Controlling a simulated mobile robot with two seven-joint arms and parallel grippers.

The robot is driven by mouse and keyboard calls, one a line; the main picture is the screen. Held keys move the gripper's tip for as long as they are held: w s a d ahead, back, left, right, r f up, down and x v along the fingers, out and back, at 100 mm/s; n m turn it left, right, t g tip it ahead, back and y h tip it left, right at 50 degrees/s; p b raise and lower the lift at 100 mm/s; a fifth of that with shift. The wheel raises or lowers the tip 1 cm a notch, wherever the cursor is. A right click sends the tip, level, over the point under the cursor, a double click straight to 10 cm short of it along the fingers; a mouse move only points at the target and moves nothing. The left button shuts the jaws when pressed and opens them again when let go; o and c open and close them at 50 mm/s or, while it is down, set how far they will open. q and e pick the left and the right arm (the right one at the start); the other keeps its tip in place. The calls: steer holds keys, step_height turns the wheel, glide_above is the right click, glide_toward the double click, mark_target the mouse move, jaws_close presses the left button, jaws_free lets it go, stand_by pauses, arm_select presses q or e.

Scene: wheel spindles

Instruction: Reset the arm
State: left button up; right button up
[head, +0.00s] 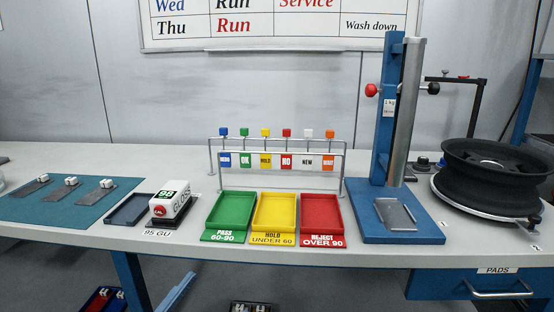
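Neither of my grippers shows in the head view, and no part of my arms is visible. The task's arm is not clearly identifiable. A blue upright stand (384,125) with a grey column (410,112) has a red ball knob (371,90) on its left and a black ball knob (433,88) on its right. A "1 kg" label hangs on the stand. A flat grey metal plate (395,214) lies on its blue base. A black bracket arm (474,110) stands behind the black wheel rim (495,170) at the right.
Green (230,212), yellow (274,213) and red (321,216) trays line the front edge. A tag rack (278,160) stands behind them. A white gauge (172,199), a dark tray (131,209) and a teal mat (62,207) with several plates are left. The back table is clear.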

arm_select(q)
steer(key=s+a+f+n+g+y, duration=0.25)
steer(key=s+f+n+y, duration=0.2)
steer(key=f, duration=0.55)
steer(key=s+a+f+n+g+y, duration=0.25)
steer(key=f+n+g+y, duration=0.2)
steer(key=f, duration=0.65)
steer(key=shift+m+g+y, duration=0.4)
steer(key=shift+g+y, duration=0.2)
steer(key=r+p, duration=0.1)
steer(key=p, duration=0.4)
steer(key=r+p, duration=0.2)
steer(key=p, duration=0.3)
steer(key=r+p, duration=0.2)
steer(key=p, duration=0.2)
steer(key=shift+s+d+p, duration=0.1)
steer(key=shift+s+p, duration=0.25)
steer(key=shift+p, duration=0.05)
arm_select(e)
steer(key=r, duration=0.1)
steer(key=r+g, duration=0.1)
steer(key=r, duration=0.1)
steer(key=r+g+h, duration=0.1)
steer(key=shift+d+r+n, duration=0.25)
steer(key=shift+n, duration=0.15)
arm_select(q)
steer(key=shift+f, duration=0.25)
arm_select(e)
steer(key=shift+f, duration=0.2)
